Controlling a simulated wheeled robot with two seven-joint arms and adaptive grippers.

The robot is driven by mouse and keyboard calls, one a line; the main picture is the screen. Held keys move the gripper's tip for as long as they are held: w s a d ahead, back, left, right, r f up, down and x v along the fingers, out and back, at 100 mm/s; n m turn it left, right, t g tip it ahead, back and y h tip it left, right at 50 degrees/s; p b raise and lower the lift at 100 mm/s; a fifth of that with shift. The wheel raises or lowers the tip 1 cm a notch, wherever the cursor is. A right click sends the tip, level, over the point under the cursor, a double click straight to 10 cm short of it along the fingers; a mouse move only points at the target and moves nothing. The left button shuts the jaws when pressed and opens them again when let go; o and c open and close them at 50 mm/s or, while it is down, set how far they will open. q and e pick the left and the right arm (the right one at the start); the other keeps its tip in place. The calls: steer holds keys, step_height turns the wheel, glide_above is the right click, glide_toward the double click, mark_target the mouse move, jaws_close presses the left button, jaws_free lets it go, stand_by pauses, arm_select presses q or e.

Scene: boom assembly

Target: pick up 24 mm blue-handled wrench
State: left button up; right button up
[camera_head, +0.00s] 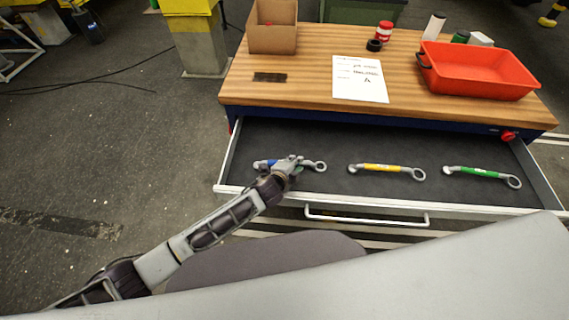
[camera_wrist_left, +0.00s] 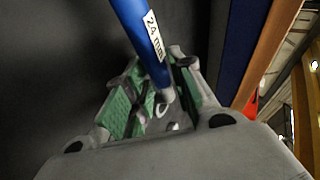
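The blue-handled wrench (camera_head: 262,164) lies in the left part of the open drawer, its ring end to the right. My left gripper (camera_head: 293,165) is over it and hides part of the handle. In the left wrist view the blue handle (camera_wrist_left: 139,25) carries a "24 mm" label and runs down between the fingers. My left gripper (camera_wrist_left: 160,92) has its green-padded fingers apart, one on each side of the wrench, with visible space beside it. Whether a finger touches the wrench is unclear. My right gripper is not in view.
A yellow-handled wrench (camera_head: 382,168) and a green-handled wrench (camera_head: 480,173) lie to the right in the drawer (camera_head: 330,137). The wooden bench top (camera_head: 310,75) behind holds a cardboard box (camera_head: 272,38), a paper sheet (camera_head: 360,80) and a red bin (camera_head: 480,75).

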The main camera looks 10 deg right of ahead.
arm_select(q)
steer(key=shift+w+d+f, duration=0.1)
steer(key=shift+w+d, duration=0.05)
stand_by(0.4)
jaws_close()
